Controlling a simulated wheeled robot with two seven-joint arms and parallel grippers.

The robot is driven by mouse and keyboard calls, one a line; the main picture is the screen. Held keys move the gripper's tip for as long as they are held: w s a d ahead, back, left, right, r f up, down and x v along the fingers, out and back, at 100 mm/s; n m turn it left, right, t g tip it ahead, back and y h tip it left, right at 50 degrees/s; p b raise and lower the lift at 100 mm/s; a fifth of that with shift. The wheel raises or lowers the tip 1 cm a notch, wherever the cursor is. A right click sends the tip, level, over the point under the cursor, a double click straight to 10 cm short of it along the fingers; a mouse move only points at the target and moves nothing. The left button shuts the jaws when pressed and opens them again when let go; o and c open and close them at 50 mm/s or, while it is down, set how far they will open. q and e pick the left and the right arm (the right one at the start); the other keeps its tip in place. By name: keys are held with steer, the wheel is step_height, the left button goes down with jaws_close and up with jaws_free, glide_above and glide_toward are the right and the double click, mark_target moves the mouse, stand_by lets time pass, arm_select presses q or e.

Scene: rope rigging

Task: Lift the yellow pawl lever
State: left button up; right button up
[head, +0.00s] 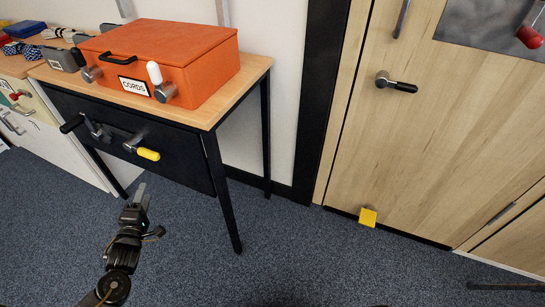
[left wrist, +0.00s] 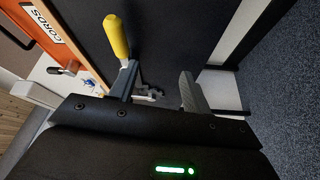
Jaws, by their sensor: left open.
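The yellow pawl lever (head: 148,154) sticks out from a metal pivot on the black panel under the table top. Its yellow grip (left wrist: 116,36) also shows in the left wrist view, at the upper left, just past the tip of one finger. My left gripper (head: 142,193) is open and empty, below the lever in the head view. In the left wrist view its fingers (left wrist: 160,80) stand apart, and the lever lies toward the left finger, not between them. Whether that finger touches the lever I cannot tell. My right gripper is not in view.
A black-handled crank (head: 72,124) sits left of the lever on the same panel. An orange case (head: 170,60) labelled CORDS stands on the table (head: 215,108). A black table leg (head: 222,190) stands to the right. A yellow block (head: 368,217) is at the wooden door. The carpet is clear.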

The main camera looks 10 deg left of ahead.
mark_target(149, 154)
arm_select(q)
step_height(149, 154, up, 6)
steer(key=n+t+b, duration=0.2)
steer(key=n, duration=0.1)
steer(key=shift+h, duration=0.4)
steer(key=x, duration=1)
steer(key=shift+w+d+f, duration=0.1)
steer(key=shift+d+f, duration=0.15)
steer(key=shift+d, duration=0.15)
steer(key=shift+w+r+b, duration=0.15)
steer(key=shift+w+b, duration=0.15)
steer(key=shift+w, duration=0.2)
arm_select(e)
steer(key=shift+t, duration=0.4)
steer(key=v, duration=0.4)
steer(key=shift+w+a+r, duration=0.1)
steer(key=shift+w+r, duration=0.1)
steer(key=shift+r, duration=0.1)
arm_select(q)
jaws_close()
